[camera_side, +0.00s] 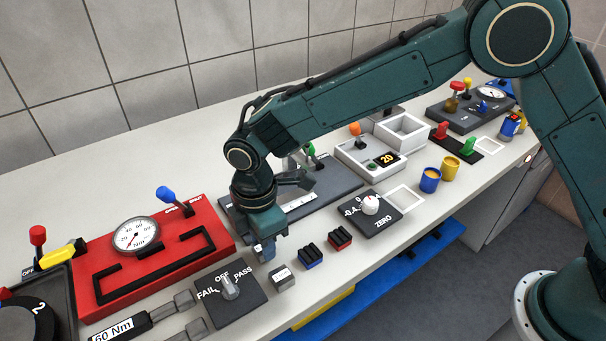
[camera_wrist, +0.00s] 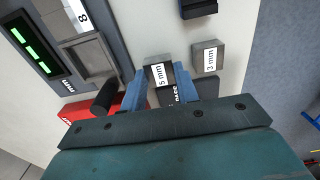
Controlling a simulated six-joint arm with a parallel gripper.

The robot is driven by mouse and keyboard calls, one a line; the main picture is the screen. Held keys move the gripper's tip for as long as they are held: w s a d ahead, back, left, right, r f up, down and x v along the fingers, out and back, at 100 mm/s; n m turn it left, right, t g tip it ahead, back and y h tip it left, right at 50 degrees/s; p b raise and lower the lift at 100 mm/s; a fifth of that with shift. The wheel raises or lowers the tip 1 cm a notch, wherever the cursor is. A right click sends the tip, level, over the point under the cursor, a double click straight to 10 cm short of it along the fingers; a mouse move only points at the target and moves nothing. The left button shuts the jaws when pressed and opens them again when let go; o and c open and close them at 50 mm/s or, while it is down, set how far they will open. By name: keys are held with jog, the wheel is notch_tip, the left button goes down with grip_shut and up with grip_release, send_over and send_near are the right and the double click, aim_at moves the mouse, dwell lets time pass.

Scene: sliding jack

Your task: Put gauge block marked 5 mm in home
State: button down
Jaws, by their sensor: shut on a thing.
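The gauge block marked 5 mm (camera_wrist: 159,72) is grey with a white label. It sits between the two blue fingers of my gripper (camera_wrist: 159,84) in the wrist view, and the gripper is shut on it. A grey square-framed recess (camera_wrist: 93,58) lies to the left in the wrist view. No place is legibly marked home.
The block marked 3 mm (camera_wrist: 207,57) stands close right of my gripper. The FAIL/OFF/PASS switch plate (camera_side: 229,287) is near the gripper, with the red gauge panel (camera_side: 180,262) to its left. Blue (camera_side: 310,257) and red (camera_side: 340,237) slotted blocks stand right.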

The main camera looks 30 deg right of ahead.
jog(key=shift+f, duration=0.45)
jog(key=shift+f, duration=0.1)
jog(key=c, duration=1.1)
grip_release()
jog(key=shift+o, duration=0.2)
notch_tip(320, 180, up, 12)
